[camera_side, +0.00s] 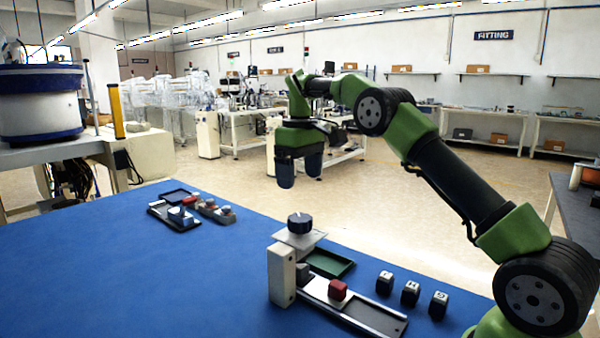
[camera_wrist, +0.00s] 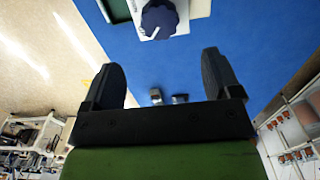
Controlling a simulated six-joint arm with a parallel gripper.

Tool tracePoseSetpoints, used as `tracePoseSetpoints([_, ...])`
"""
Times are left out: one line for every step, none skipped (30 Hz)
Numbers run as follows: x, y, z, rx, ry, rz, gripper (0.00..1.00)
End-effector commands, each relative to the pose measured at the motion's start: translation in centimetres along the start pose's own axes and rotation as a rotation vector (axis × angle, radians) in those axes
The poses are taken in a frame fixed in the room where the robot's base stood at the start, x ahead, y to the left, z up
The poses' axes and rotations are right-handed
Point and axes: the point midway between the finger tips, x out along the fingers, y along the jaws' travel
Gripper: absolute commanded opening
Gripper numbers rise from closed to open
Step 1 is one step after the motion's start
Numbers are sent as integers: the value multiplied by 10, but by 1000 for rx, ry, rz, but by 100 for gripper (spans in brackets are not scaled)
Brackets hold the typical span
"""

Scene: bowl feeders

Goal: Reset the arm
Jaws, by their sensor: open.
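My gripper (camera_side: 300,170) hangs in the air above the far edge of the blue table, pointing down, with its fingers apart and nothing between them. In the wrist view its two dark fingers (camera_wrist: 165,82) are spread wide over the blue surface. My green and black arm reaches up from the lower right of the side view and bends over to the left. The gripper touches nothing.
On the blue table (camera_side: 120,275) stands a fixture with a dark knob (camera_side: 300,223), a red block (camera_side: 337,289) on a rail and a green tray (camera_side: 328,262). Several dark numbered blocks (camera_side: 410,293) stand right of it. A button panel (camera_side: 183,212) lies farther left.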

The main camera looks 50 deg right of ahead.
Motion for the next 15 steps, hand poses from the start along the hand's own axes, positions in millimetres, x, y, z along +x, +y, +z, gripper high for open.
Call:
tracePoseSetpoints([0,0,0,0,0,0,84])
tracePoseSetpoints([0,0,0,0,0,0,84])
tracePoseSetpoints([0,0,0,0,0,0,84])
tracePoseSetpoints([0,0,0,0,0,0,84])
tracePoseSetpoints([0,0,0,0,0,0,84])
tracePoseSetpoints([0,0,0,0,0,0,84])
tracePoseSetpoints([0,0,0,0,0,0,84])
tracePoseSetpoints([0,0,0,0,0,0,84])
tracePoseSetpoints([-1,-1,0,0,2,1,84])
tracePoseSetpoints([-3,-2,1,-1,5,2,84])
tracePoseSetpoints([-6,-3,2,-1,10,2,84])
tracePoseSetpoints([-12,-6,4,1,19,2,84])
tracePoseSetpoints([-17,-10,6,2,29,3,84])
tracePoseSetpoints([-24,-14,9,4,40,4,84])
tracePoseSetpoints([-34,-20,14,7,60,3,84])
